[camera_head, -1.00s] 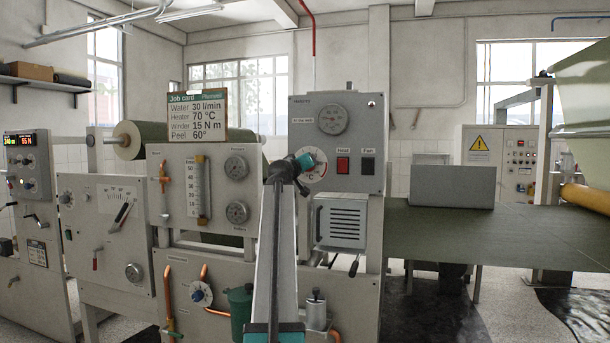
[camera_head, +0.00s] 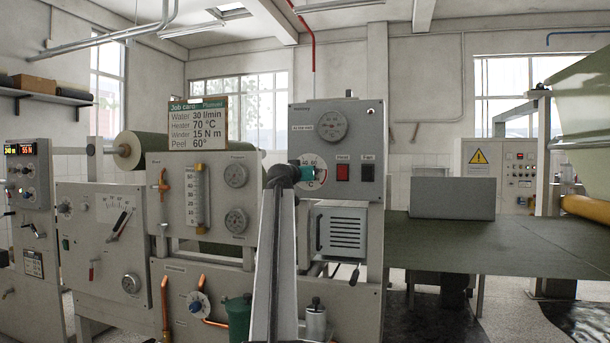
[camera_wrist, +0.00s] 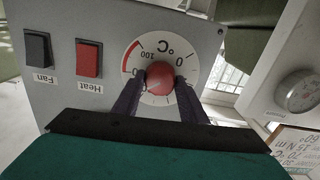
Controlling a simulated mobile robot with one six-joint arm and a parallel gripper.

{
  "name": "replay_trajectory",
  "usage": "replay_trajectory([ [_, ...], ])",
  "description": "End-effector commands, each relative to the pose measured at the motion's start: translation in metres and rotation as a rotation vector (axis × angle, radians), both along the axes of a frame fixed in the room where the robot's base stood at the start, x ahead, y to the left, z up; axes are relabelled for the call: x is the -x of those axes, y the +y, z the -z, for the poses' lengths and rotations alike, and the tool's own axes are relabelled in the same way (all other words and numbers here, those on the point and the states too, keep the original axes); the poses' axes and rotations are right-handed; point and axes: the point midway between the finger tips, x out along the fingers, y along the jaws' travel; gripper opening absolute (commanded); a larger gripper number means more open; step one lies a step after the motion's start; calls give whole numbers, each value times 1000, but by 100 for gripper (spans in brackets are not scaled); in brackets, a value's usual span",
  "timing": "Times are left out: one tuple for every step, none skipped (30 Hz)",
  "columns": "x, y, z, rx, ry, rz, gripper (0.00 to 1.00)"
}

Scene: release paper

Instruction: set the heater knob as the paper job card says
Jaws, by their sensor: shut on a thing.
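The job card (camera_head: 198,124) stands on top of the panel left of centre and reads Water 30 l/min, Heater 70 °C, Winder 15 N m, Peel 60°. The heater knob is a round red knob (camera_wrist: 160,76) on a white °C dial (camera_wrist: 186,47) in the wrist view, where the picture is upside down. My gripper (camera_wrist: 160,88) is shut on the knob, one dark finger at each side. In the head view the dial (camera_head: 319,172) is partly hidden behind my arm, and the knob is hidden. I cannot tell which number the knob points to.
A red Heat switch (camera_head: 342,172) and a dark Fan switch (camera_head: 367,172) sit right of the dial. A grey vented box (camera_head: 342,228) is below. A dark green web (camera_head: 450,240) runs off to the right.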

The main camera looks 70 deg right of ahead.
Motion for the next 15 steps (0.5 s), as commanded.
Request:
replay_trajectory([
  [1, -1, -5, 8, 2, -1, 16],
  [1, -1, -5, 8, 2, -1, 16],
  [1, -1, -5, 8, 2, -1, 16],
  [1, -1, -5, 8, 2, -1, 16],
  [1, -1, -5, 8, 2, -1, 42],
  [1, -1, -4, 8, 2, -1, 48],
  [1, -1, -4, 7, 2, 0, 53],
  [1, -1, -4, 7, 2, 0, 57],
  [0, -1, -3, 6, 2, 0, 57],
  [0, -1, -3, 5, 2, 0, 57],
  [0, -1, -3, 5, 2, 0, 57],
  [0, 0, -2, 4, 2, 0, 57],
  [0, 0, -2, 4, 2, 0, 57],
  [0, 0, -2, 3, 2, 0, 57],
  [0, 0, -1, 3, 2, 0, 57],
])
